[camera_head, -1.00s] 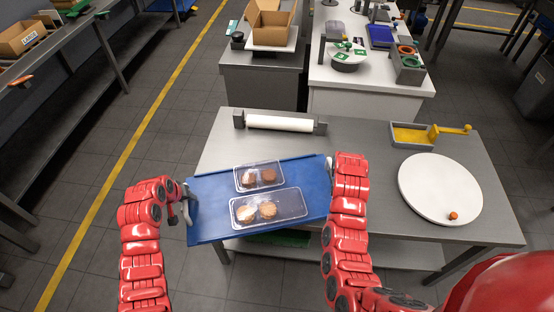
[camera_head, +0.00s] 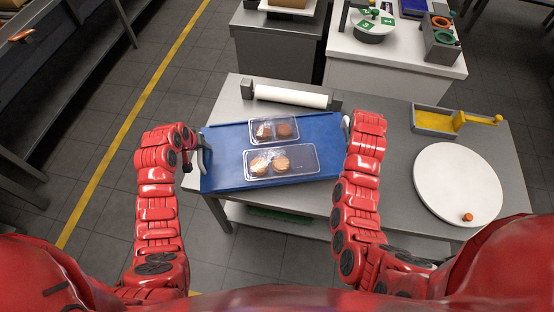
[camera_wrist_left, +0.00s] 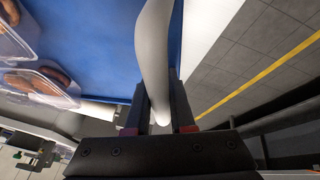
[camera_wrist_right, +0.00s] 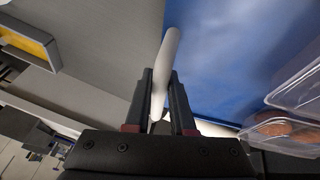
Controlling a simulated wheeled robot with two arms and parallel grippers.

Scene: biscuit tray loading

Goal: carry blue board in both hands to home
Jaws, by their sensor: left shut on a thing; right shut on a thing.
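The blue board (camera_head: 222,142) is held between my two arms, over the front left part of the steel table. Two clear plastic trays with round biscuits, a smaller one (camera_head: 274,130) behind a larger one (camera_head: 281,161), lie on it. My left gripper (camera_head: 201,160) is shut on the board's left handle, a pale curved bar (camera_wrist_left: 155,60). My right gripper (camera_wrist_right: 160,100) is shut on the right handle (camera_wrist_right: 168,60); in the head view its fingers are mostly hidden by the arm. The board looks about level.
The steel table (camera_head: 385,195) carries a white roller (camera_head: 290,96), a yellow-lined tray with a crank (camera_head: 435,121) and a white round plate (camera_head: 458,187) with a small orange item (camera_head: 468,217). A white bench (camera_head: 390,55) stands behind. Floor on the left, with a yellow line (camera_head: 130,135), is clear.

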